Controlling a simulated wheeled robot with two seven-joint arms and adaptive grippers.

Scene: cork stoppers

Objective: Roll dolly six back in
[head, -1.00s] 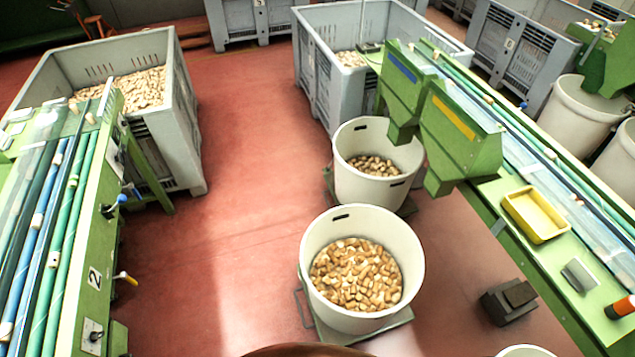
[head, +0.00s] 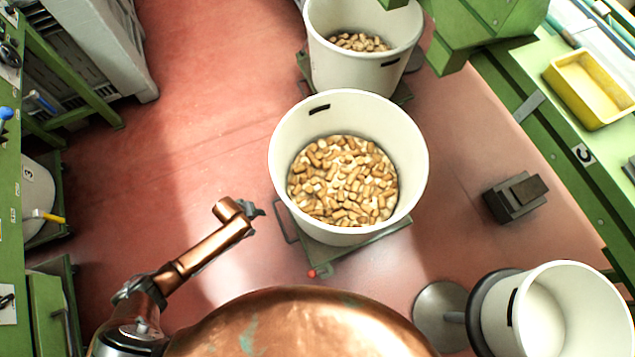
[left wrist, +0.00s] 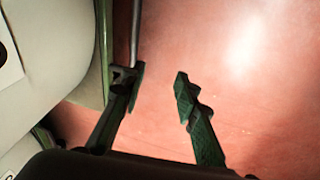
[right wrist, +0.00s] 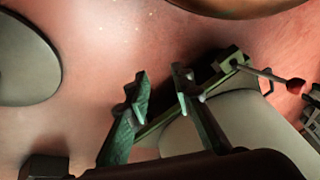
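A white tub (head: 300,125) full of corks stands on a low green dolly (head: 375,240), with a loop handle (head: 283,222) at its left and a red-knobbed lever (head: 312,272). No number shows on it in the head view. My left gripper (head: 258,208) is left of the handle; the left wrist view shows it open and empty (left wrist: 158,82), with a grey bar (left wrist: 136,35) by one fingertip. My right gripper (right wrist: 160,82) is open in the right wrist view, with the dolly's green frame (right wrist: 235,62) behind its fingers and the red knob (right wrist: 295,85) beyond. The head view does not show it.
A second tub of corks (head: 355,70) stands just behind on its own dolly. A dark pedal box (head: 515,195), a grey disc (head: 440,315) and a tilted-looking white tub (head: 560,315) are to the right. Red floor (head: 190,130) is open to the left.

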